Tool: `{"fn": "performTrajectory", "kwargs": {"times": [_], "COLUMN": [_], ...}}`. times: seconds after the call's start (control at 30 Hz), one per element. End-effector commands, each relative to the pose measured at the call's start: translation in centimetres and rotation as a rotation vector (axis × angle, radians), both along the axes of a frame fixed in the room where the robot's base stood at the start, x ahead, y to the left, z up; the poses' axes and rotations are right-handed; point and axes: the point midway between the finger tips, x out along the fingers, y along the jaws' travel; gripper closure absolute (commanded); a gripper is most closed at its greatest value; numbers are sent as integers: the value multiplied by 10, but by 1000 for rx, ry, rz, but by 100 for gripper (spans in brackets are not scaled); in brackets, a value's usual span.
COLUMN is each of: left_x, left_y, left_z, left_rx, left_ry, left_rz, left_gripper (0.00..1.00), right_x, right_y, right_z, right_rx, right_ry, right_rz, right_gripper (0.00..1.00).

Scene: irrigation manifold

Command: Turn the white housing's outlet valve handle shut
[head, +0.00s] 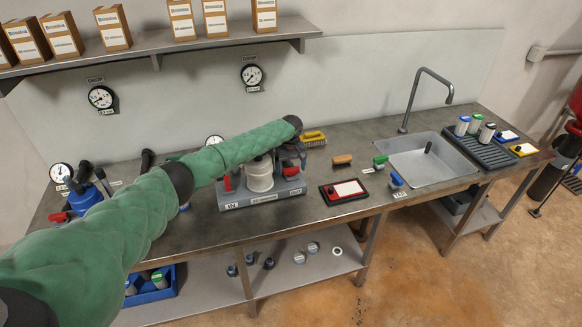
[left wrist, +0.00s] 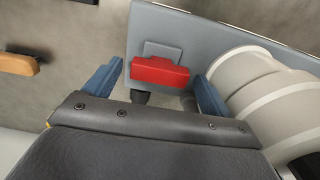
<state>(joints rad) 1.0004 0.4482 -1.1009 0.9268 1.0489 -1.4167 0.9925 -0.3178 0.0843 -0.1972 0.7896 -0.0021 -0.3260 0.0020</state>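The white housing (head: 259,174) stands on a grey base (head: 262,199) on the bench, with labels at its left and right ends. The red outlet valve handle (head: 290,171) is at its right, partly hidden under my left arm. Another red handle (head: 227,183) is at its left. In the left wrist view the red outlet handle (left wrist: 160,72) lies crosswise between the blue fingers of my left gripper (left wrist: 158,73). The fingers are apart, with gaps on both sides of the handle. The housing (left wrist: 262,90) is close beside the right finger. My right gripper is not in view.
A red-framed tray (head: 343,191), an orange-handled brush (head: 342,160) and a yellow brush (head: 313,138) lie right of the base. The sink (head: 425,160) is farther right. A blue housing (head: 86,197) stands at the left end, behind my arm.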

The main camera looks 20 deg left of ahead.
Motion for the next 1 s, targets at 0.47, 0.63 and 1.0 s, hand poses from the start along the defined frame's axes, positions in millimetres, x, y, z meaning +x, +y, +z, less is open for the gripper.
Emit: {"fn": "performTrajectory", "kwargs": {"times": [0.47, 0.63, 1.0], "left_x": [0, 0, 0], "left_y": [0, -1, -1], "left_z": [0, 0, -1], "left_rx": [0, -2, -2], "left_ry": [0, -1, -1], "left_rz": [-15, -72, -365], "left_gripper": [61, 61, 61], "right_x": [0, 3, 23], "right_y": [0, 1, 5], "right_z": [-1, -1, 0], "right_rx": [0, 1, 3], "right_ry": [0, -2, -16], "right_rz": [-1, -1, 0], "right_gripper": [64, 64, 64]}}
